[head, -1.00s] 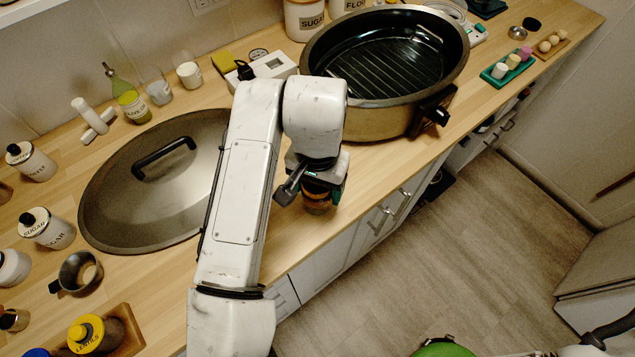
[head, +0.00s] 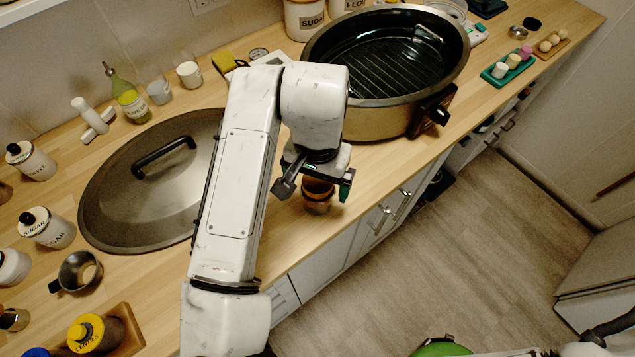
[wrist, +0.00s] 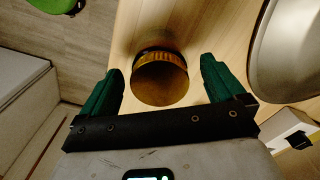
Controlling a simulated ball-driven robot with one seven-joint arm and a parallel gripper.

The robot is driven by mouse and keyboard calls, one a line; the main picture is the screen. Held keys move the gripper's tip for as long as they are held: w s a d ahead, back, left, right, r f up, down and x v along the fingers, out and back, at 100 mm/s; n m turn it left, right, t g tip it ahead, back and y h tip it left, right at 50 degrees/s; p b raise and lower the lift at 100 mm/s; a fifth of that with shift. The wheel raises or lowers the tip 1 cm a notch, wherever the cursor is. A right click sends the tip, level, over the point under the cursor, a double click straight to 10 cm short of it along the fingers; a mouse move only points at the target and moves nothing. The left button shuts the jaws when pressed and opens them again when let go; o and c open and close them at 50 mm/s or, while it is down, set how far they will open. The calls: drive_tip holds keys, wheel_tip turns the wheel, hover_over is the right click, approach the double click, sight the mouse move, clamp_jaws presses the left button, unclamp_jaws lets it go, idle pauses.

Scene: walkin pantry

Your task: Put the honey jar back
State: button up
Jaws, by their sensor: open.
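The jar (head: 318,195), amber-brown with a round lid, stands on the wooden counter close to its front edge; I take it to be the honey jar, though no label shows. In the wrist view the jar (wrist: 160,79) shows from above, between and slightly beyond the green fingertips. My gripper (head: 318,182) is just above and behind the jar in the head view. In the wrist view my gripper (wrist: 160,85) is open, with a visible gap between each finger and the jar.
A large roaster pan (head: 385,60) stands behind, to the right. Its big oval lid (head: 130,215) lies left of my arm. Several canisters, a metal cup (head: 80,271) and a lentils jar (head: 95,333) stand at left. The counter's front edge is close to the jar.

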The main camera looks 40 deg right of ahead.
wheel_tip(320, 180, up, 10)
drive_tip(key=shift+r, duration=0.1)
